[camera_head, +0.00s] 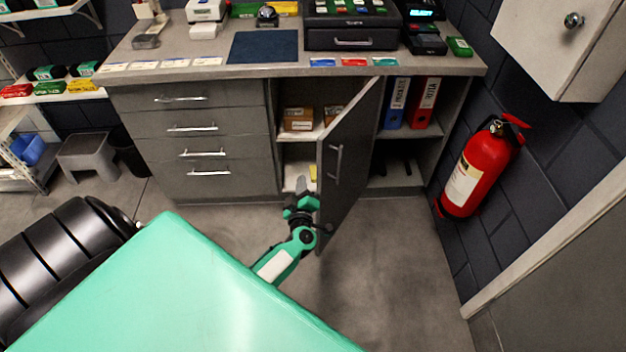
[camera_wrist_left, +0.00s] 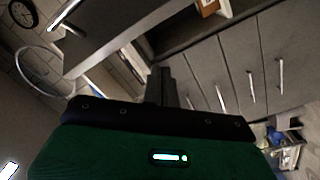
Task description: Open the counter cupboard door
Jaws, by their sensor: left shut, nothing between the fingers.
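The counter cupboard door (camera_head: 347,150) is a dark grey panel with a vertical bar handle (camera_head: 336,163). It stands swung well out from the counter, showing shelves with small boxes (camera_head: 299,119) behind it. My left gripper (camera_head: 301,186) is shut and empty, just left of the door, near the cupboard opening and low down. I cannot tell whether it touches the door. In the left wrist view its dark fingers (camera_wrist_left: 161,87) point toward the counter, with the door (camera_wrist_left: 110,30) at the upper left. My right gripper is not in view.
Drawers (camera_head: 190,128) are left of the opening. Binders (camera_head: 411,101) stand in an open bay on the right. A red fire extinguisher (camera_head: 477,170) hangs on the right wall. A grey step stool (camera_head: 88,156) stands at the left. Floor in front of the door is clear.

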